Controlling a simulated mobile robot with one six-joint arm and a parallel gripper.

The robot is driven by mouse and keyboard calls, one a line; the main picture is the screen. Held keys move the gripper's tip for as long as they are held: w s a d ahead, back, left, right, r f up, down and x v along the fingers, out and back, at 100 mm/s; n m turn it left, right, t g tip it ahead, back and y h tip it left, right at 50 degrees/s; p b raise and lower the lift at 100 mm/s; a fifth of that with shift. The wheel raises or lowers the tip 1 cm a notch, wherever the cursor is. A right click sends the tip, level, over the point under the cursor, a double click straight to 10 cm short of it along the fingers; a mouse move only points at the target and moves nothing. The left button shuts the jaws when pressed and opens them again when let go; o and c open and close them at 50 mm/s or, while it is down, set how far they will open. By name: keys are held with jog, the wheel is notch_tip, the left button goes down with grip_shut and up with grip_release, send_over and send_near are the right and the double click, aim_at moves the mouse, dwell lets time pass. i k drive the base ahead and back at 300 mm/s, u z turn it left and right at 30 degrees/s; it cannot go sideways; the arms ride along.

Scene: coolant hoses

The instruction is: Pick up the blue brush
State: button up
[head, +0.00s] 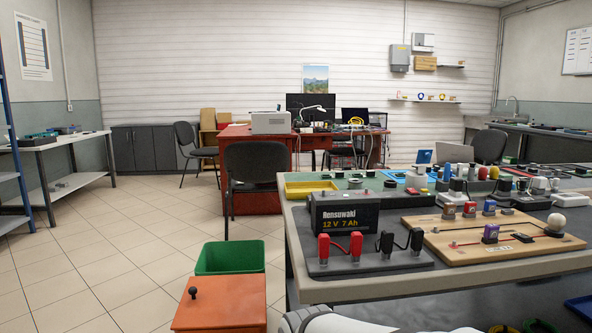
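I cannot make out a blue brush for sure in the head view. My gripper is not in view. Only a white and grey rounded part, likely of my own arm, shows at the bottom edge.
A black battery (345,213) and a wooden board (485,252) with terminals sit on the workbench. A green bin (230,258) and an orange box (220,303) stand left of it. Chairs and a red desk (232,178) are behind. The tiled floor at left is clear.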

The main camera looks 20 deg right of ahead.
aim_at(446, 165)
jog(key=u, duration=1.75)
jog(key=k, duration=1.9)
jog(key=z, duration=2.2)
jog(key=i, duration=0.55)
jog(key=u, duration=0.05)
